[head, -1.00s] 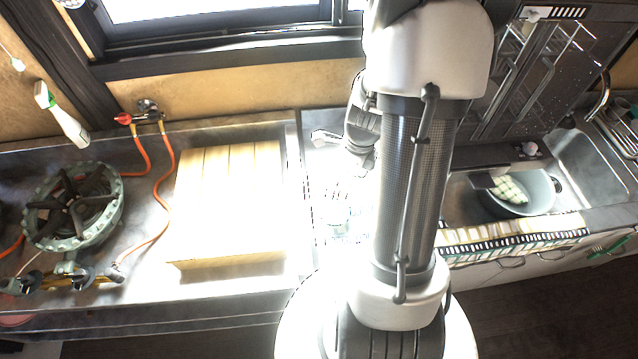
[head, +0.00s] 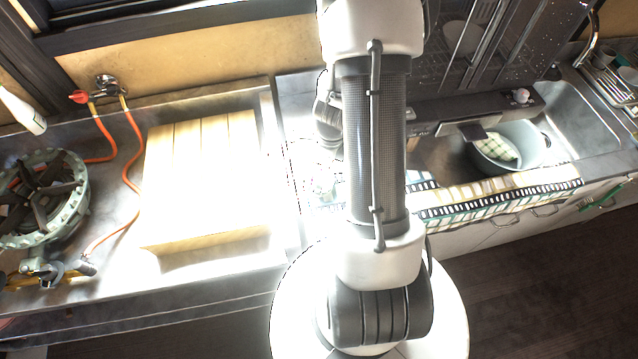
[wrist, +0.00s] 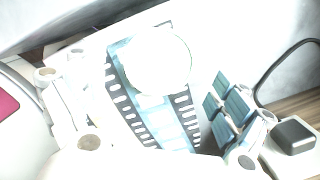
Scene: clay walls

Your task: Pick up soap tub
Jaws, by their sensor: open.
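A pale round thing (wrist: 157,60), washed out by glare, shows in the wrist view; it looks like the soap tub, seen from above. It stands on or over a blue and black film-strip-patterned cloth (wrist: 140,122). My gripper (wrist: 150,82) is open, with a pale finger on the left and a finger with teal pads on the right. The round thing shows between the fingers, toward the far side; I cannot tell the depth gap. In the head view my arm and strong glare hide the fingertips, and I cannot make out the tub.
A wooden board (head: 205,185) lies on the steel counter left of my arm. A gas stove (head: 40,200) with orange hoses is farther left. A dish rack (head: 480,50) stands behind.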

